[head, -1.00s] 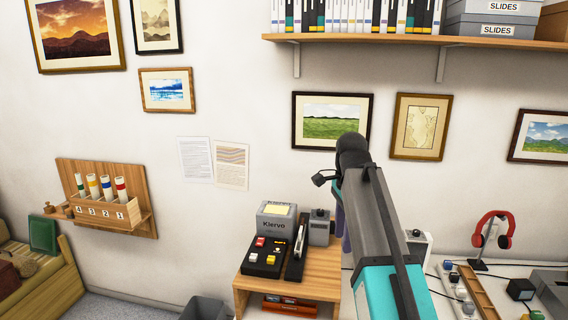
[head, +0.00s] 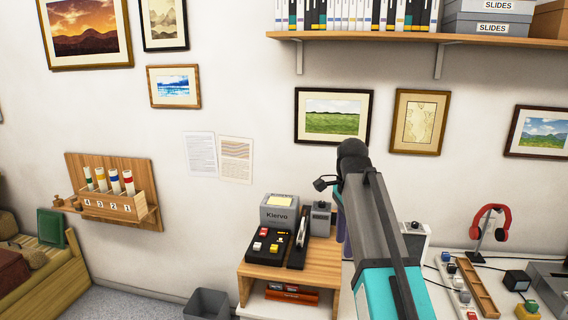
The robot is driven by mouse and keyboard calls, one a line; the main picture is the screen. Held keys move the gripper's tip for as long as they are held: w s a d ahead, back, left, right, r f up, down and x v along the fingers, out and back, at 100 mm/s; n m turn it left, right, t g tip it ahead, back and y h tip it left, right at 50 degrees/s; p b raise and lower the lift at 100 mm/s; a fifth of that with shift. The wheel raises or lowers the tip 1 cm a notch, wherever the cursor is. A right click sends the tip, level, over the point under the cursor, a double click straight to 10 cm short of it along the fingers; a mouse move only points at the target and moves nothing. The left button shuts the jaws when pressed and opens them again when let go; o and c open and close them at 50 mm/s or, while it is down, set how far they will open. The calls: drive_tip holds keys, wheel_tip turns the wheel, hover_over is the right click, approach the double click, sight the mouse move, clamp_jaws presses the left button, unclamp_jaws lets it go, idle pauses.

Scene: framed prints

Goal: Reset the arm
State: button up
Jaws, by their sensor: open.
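My arm rises from the bottom edge in the head view, right of centre, with a teal lower part, a grey link and a black rounded joint at its top. A small dark end part, which looks like my gripper (head: 321,184), sticks out to the left just below that joint. It is small and partly hidden behind the arm. It is open, with nothing visible in it, and appears in front of the bare wall below the green landscape print (head: 333,114).
A wooden stand (head: 262,271) with a Klervo device (head: 279,214) and a black button box (head: 268,246) is left of my arm. A white desk with red headphones (head: 489,222) is at right. A shelf (head: 420,39) runs above. A grey bin (head: 207,304) stands on the floor.

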drive_tip(key=s+f+g+b, duration=0.2)
drive_tip(key=s+f, duration=0.2)
drive_tip(key=f, duration=1)
drive_tip(key=s+f+n+g+b, duration=0.15)
drive_tip(key=s+f, duration=0.25)
drive_tip(key=f, duration=1)
drive_tip(key=s+f+g+b, duration=0.2)
drive_tip(key=s+f+b, duration=0.15)
drive_tip(key=f, duration=1.05)
drive_tip(key=s+f+n+b, duration=0.3)
drive_tip(key=s+f+n, duration=1.2)
drive_tip(key=s+f, duration=1.2)
wheel_tip(320, 180, down, 4)
drive_tip(key=shift+d, duration=0.15)
drive_tip(key=c, duration=0.4)
drive_tip(key=shift+o, duration=0.2)
